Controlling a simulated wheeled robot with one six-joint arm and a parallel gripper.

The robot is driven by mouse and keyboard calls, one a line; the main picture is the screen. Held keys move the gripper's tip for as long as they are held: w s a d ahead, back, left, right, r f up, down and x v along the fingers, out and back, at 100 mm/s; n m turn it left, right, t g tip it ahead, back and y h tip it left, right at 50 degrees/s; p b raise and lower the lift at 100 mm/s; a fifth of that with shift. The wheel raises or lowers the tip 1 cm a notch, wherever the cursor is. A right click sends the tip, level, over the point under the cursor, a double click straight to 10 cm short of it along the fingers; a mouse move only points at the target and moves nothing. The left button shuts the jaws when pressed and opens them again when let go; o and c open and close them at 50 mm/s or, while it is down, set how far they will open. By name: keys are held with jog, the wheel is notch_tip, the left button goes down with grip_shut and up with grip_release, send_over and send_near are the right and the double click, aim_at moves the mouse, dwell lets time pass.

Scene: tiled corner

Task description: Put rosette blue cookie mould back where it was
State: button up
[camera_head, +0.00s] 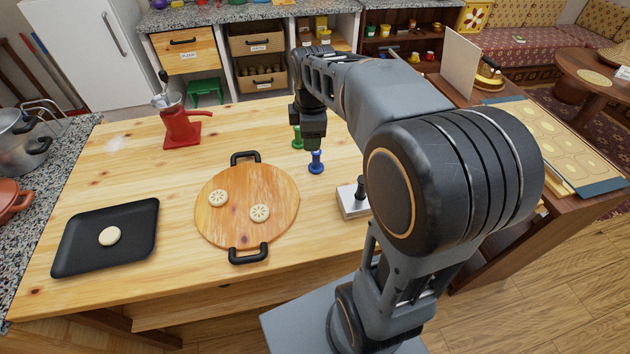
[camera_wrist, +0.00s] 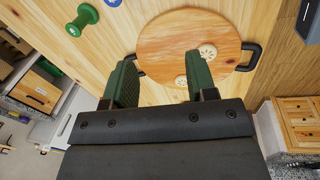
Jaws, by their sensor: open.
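The blue cookie mould (camera_head: 316,163) stands upright on the wooden table, right of the round board. In the wrist view only a bit of the blue mould (camera_wrist: 112,2) shows at the top edge. My gripper (camera_head: 312,143) is open and empty, just above and behind the blue mould in the head view. Its two green fingers (camera_wrist: 160,78) are apart with nothing between them but table and board. A green mould (camera_head: 297,138) stands close behind the blue one, beside my gripper; it also shows in the wrist view (camera_wrist: 83,17).
The round board (camera_head: 235,232) holds two stamped cookies (camera_head: 260,213). A black tray (camera_head: 75,260) with a plain cookie (camera_head: 109,236) lies at left. A red grinder (camera_head: 180,128) stands behind. A pale block with a dark-handled mould (camera_head: 352,203) stands at right, partly behind my arm.

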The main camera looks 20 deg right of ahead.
jog(key=s+a+f+m+t, duration=0.1)
jog(key=s+a+m, duration=0.1)
jog(key=s+m, duration=0.4)
jog(key=s+a+f+m+t, duration=0.1)
jog(key=s+a+m, duration=0.2)
jog(key=s+m, duration=0.4)
jog(key=shift+s+f+m, duration=0.15)
jog(key=shift+f+m, duration=0.05)
jog(key=shift+m, duration=0.5)
